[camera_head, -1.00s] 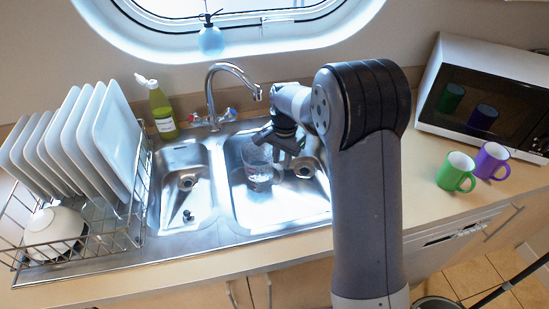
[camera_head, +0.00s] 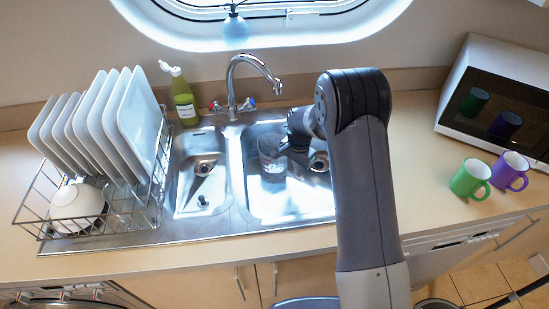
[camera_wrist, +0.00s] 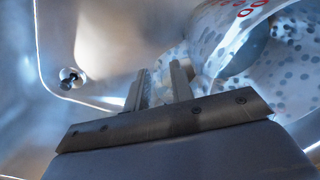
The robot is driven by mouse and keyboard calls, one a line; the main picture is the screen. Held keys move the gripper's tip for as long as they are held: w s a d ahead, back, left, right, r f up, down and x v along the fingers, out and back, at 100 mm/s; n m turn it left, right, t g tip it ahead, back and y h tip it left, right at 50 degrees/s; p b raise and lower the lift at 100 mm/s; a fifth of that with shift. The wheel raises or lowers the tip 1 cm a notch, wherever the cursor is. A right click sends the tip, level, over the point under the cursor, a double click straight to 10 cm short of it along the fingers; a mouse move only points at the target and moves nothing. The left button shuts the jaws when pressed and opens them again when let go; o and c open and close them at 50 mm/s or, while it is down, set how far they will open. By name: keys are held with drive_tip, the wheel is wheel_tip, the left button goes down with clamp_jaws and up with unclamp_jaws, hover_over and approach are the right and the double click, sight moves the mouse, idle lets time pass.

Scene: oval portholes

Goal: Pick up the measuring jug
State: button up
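The measuring jug (camera_head: 271,160) is clear and stands in the right-hand sink basin, near its left side. In the wrist view the jug (camera_wrist: 250,50) fills the upper right, with red markings and a dotted look through its wall. My gripper (camera_head: 286,148) is low in the basin at the jug's right side. In the wrist view my gripper's two fingers (camera_wrist: 160,82) stand a little apart, close beside the jug wall. A mottled strip shows between them; I cannot tell if it is the jug's handle held there. The handle is not clear in either view.
The tap (camera_head: 250,75) arches over the sink behind the jug. A green bottle (camera_head: 184,100) stands behind the left basin. The dish rack (camera_head: 100,215) holds plates and a bowl on the left. Green (camera_head: 468,178) and purple (camera_head: 510,170) mugs stand right, before a microwave (camera_head: 500,95).

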drive_tip(key=shift+f, duration=0.45)
drive_tip(key=shift+c, duration=0.5)
clamp_jaws()
drive_tip(key=shift+w+r, duration=0.1)
idle(0.5)
